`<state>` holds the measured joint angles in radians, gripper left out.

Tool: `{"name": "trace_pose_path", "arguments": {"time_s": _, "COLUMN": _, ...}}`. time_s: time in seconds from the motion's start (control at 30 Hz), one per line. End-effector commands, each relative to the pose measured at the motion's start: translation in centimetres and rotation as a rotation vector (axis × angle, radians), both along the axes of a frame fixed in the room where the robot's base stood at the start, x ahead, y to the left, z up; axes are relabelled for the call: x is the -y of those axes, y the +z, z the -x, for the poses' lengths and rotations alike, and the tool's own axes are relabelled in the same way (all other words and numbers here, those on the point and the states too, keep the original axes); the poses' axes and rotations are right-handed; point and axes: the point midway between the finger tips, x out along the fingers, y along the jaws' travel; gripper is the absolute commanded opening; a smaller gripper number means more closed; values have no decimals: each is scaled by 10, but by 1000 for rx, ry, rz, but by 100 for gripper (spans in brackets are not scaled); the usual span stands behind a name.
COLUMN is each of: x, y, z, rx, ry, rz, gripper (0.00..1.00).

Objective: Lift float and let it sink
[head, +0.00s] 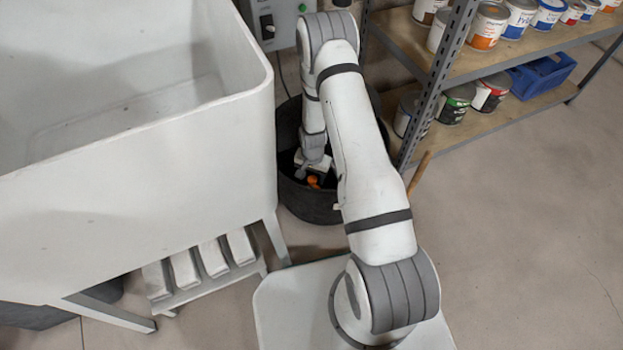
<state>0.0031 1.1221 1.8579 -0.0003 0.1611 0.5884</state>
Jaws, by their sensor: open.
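An orange float (313,181) shows as a small patch inside a dark round tub (308,208) on the floor. My gripper (312,172) reaches down into the tub, right above and beside the float. My own arm covers the right part of the tub and part of its opening. The gripper's jaws are open. They are small and partly hidden here, and I cannot tell whether they touch the float. The inside of the tub is dark, and its bottom and any water in it are hard to make out.
A large white sink (140,190) stands close on the left of the tub. A grey control box (272,22) is on the wall behind. A metal shelf (440,85) with several paint cans and a blue crate (541,76) stands right. Floor at the right is clear.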

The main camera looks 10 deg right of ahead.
Motion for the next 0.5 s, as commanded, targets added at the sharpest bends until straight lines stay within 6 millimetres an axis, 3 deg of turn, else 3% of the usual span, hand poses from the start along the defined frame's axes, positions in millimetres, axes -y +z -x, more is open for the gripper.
{"name": "trace_pose_path", "arguments": {"time_s": 0.1, "x": 0, "y": -8, "z": 0, "rx": 0, "ry": 1, "rz": 0, "gripper": 52}}
{"name": "trace_pose_path", "arguments": {"time_s": 0.37, "x": 0, "y": -9, "z": 0, "rx": 0, "ry": 1, "rz": 0, "gripper": 52}}
{"name": "trace_pose_path", "arguments": {"time_s": 0.5, "x": -1, "y": -8, "z": 0, "rx": 0, "ry": 1, "rz": 0, "gripper": 42}}
